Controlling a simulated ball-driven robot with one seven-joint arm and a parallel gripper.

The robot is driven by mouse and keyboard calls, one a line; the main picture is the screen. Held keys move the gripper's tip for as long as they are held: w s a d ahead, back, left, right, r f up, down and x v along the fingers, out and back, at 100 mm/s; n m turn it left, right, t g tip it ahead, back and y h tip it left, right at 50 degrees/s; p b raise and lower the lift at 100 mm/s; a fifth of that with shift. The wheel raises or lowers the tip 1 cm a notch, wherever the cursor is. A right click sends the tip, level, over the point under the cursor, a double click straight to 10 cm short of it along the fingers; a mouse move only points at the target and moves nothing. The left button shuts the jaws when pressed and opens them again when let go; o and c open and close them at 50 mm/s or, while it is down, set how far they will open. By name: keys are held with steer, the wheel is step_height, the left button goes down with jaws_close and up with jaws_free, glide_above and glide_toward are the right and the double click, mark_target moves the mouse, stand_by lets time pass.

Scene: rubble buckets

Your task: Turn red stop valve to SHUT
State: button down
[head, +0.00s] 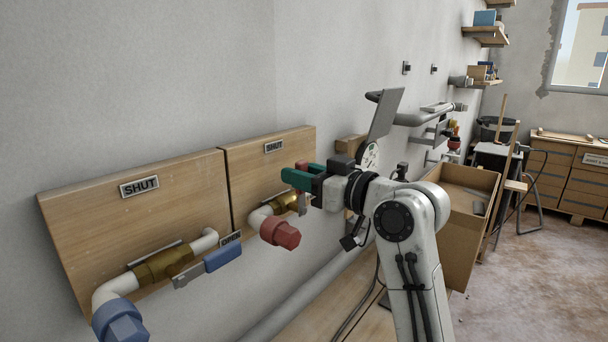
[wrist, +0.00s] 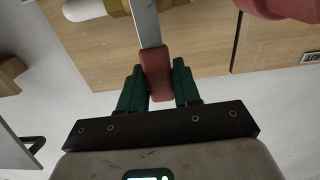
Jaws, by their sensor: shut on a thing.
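The red stop valve has a brass body (head: 284,203) on a white pipe with a red end cap (head: 280,234), on the right wooden board. In the wrist view its steel lever (wrist: 147,25) stands roughly across the pipe line and ends in a red grip (wrist: 156,75). My gripper (head: 300,178) has green fingers, which also show in the wrist view (wrist: 157,88), closed around that red grip. A SHUT plate (head: 274,146) is on the board above the valve. My gripper mostly hides the lever in the head view.
A second valve with a blue handle (head: 222,253) is on the left board, with its own SHUT plate (head: 139,187) and an OPEN plate (head: 230,238). A wooden box (head: 462,215) stands to the right of my arm. Pipes and shelves line the wall beyond.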

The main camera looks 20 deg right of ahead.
steer(key=shift+a+f, duration=0.4)
steer(key=shift+f, duration=0.05)
steer(key=c, duration=1)
jaws_free()
steer(key=shift+w+a, duration=0.1)
steer(key=shift+w, duration=0.05)
steer(key=shift+o, duration=0.6)
steer(key=shift+r, duration=0.15)
steer(key=shift+d, duration=0.25)
steer(key=shift+s+d, duration=0.25)
steer(key=shift+s, duration=0.05)
steer(key=v, duration=1)
steer(key=shift+a, duration=0.1)
